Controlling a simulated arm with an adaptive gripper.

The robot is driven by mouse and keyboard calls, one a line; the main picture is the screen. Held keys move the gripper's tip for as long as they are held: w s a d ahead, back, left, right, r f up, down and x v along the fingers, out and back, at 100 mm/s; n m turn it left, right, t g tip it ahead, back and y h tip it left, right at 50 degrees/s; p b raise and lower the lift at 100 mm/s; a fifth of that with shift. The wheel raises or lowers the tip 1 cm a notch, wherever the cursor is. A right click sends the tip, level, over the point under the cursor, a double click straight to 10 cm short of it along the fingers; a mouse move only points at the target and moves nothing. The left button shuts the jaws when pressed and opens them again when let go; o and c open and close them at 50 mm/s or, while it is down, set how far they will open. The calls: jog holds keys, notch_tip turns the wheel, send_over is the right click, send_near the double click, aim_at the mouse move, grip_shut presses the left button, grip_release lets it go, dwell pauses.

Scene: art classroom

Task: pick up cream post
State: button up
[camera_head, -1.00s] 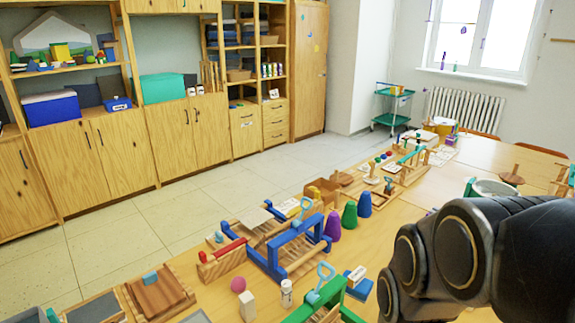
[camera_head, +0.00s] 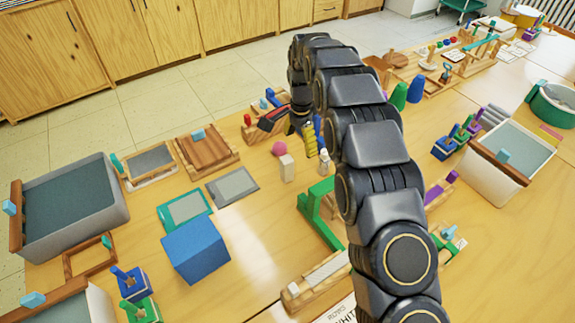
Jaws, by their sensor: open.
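A small upright cream post (camera_head: 287,168) stands on the wooden table, just below a pink ball (camera_head: 279,148) in the head view. A white cylinder-like piece (camera_head: 324,162) stands to its right, partly beside my arm. My gripper (camera_head: 291,132) hangs from the far end of my arm, above and slightly behind the post in the picture. It is open, and nothing shows between its fingers. The fingers are small and overlap the toys behind them. The post is fully visible and apart from the gripper.
A grey slate panel (camera_head: 232,186) and a blue box (camera_head: 195,250) lie to the left. A green frame (camera_head: 319,212) stands close to the right, by my arm. A wooden board (camera_head: 206,150) and a grey bin (camera_head: 72,200) are farther left. Bare table lies in front of the post.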

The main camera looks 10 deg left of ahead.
jog(key=m, duration=0.1)
send_over(286, 159)
jog(key=f, duration=0.2)
jog(key=d+f, duration=0.1)
jog(key=f, duration=0.1)
jog(key=shift+s+f, duration=0.1)
jog(key=shift+s, duration=0.25)
jog(key=shift+w+a+f, duration=0.1)
jog(key=shift+a+f, duration=0.05)
jog(key=shift+f, duration=1.15)
jog(key=shift+w+a+f, duration=0.15)
jog(key=shift+f, duration=1.15)
jog(key=shift+w+a+f, duration=0.1)
jog(key=shift+a+f, duration=0.05)
jog(key=shift+f, duration=1.15)
grip_shut()
